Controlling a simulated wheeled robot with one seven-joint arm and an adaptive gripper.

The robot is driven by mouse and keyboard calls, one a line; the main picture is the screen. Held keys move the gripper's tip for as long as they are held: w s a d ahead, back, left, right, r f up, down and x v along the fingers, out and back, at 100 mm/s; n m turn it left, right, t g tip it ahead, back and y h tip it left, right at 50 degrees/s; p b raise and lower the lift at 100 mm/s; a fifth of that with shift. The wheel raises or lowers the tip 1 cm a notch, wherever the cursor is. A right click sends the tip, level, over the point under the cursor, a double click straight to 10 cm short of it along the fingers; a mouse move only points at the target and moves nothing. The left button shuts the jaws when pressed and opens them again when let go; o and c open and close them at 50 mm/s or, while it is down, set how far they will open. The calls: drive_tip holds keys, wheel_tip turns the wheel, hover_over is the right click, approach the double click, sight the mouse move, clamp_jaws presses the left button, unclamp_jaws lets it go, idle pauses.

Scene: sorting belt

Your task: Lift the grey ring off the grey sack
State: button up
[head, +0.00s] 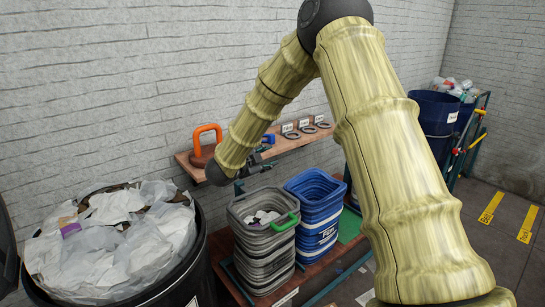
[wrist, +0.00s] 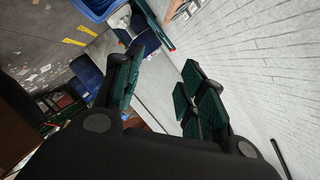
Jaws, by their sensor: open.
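The grey sack (head: 266,262) stands upright with ribbed sides and an open top, some pale scraps inside. A grey ring (head: 240,218) appears to sit around its mouth, with a green handle (head: 286,222) at the right front. My gripper (head: 268,160) is above and behind the sack, near the shelf, apart from the ring. In the wrist view its two dark green fingers (wrist: 162,88) are spread wide, with only wall and background between them. Neither the ring nor the grey sack can be made out in the wrist view.
A blue sack (head: 317,210) stands close right of the grey one. The wall shelf (head: 285,146) holds an orange-handled item (head: 208,136) and several small labelled rings (head: 307,129). A black bin (head: 205,265) of white waste is at left. A blue barrel (head: 436,112) stands at right.

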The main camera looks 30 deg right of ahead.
drive_tip(key=v, duration=0.7)
drive_tip(key=shift+a, duration=0.35)
drive_tip(key=shift+s, duration=0.1)
